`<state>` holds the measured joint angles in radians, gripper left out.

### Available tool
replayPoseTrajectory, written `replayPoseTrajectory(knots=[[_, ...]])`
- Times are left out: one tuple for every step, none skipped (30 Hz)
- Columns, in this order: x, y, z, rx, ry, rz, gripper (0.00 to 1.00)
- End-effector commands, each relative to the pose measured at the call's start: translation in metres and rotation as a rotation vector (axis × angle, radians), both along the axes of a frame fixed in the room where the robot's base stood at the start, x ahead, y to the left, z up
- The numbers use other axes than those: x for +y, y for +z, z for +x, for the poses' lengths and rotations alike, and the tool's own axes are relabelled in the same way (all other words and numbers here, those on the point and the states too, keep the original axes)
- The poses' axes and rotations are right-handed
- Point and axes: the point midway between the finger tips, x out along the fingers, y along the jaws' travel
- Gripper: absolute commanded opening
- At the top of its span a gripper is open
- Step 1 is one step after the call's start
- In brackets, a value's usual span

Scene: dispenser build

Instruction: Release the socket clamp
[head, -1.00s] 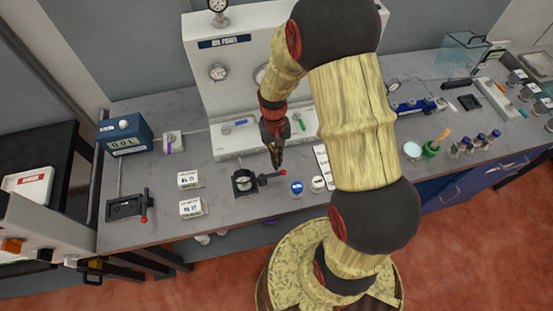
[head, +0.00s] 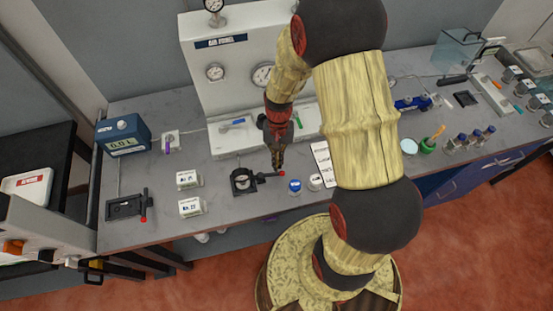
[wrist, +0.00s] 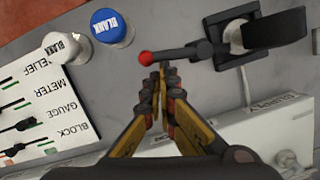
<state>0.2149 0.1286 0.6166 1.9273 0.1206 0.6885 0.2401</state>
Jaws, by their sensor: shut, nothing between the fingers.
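The socket clamp (head: 243,182) is a black block on the bench with a lever ending in a red ball (head: 281,173). In the wrist view the lever arm (wrist: 190,52) runs left from the clamp to the red ball (wrist: 146,58), beside a pale round fitting (wrist: 236,36). My gripper (head: 277,167) is shut and empty, pointing down at the lever's ball end. In the wrist view its fingertips (wrist: 163,68) are close to the lever, just right of the ball. I cannot tell whether they touch it.
Blue-capped (head: 295,185) and white-capped (head: 315,182) bottles stand right of the clamp. A printed card (wrist: 50,105) lies near them. Small labelled boxes (head: 190,207) stand left. The white gauge panel (head: 205,110) rises behind. Another red-knobbed fixture (head: 126,207) is far left.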

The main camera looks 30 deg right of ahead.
Motion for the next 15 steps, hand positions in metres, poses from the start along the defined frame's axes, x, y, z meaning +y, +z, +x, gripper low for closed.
replayPoseTrajectory(knots=[[0.0,0.001,-0.004,0.003,-0.033,0.0,0.0],[0.0,0.001,-0.006,0.004,-0.055,0.001,0.0],[0.0,0.001,-0.009,0.004,-0.088,0.001,0.0],[0.0,0.001,-0.01,0.003,-0.114,0.001,0.0],[0.0,0.001,-0.012,0.002,-0.139,0.0,0.0],[0.001,0.002,-0.014,0.002,-0.18,0.0,0.0],[0.001,0.002,-0.017,0.003,-0.207,0.001,0.0],[0.002,0.001,-0.019,0.004,-0.237,0.001,0.0],[0.002,0.001,-0.022,0.004,-0.276,0.0,0.0],[0.003,0.001,-0.024,0.004,-0.303,0.0,0.0],[0.003,0.001,-0.025,0.004,-0.332,0.001,0.0],[0.004,0.002,-0.028,0.003,-0.369,0.001,0.0],[0.005,0.002,-0.03,0.003,-0.398,0.0,0.0],[0.006,0.002,-0.031,0.003,-0.427,0.001,0.0],[0.007,0.001,-0.034,0.004,-0.465,0.0,0.0]])
